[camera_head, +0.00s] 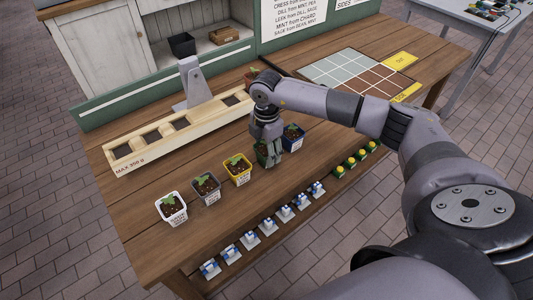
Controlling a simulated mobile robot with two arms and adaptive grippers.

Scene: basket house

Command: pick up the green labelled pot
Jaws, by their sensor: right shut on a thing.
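The green labelled pot (262,158) stands in the row of small pots on the wooden table, between the yellow pot and the blue pot. My right gripper (268,153) reaches down over it from above and is shut on it. The fingers hide much of the pot and its plant. I cannot tell whether its base is clear of the table. My left gripper is not in view.
To the left stand a yellow pot (238,173), a grey pot (207,190) and a white pot (173,210). A blue pot (293,139) is close on the right. Behind is a wooden trough (178,134) with square holes. A gridded board (362,80) lies at the right.

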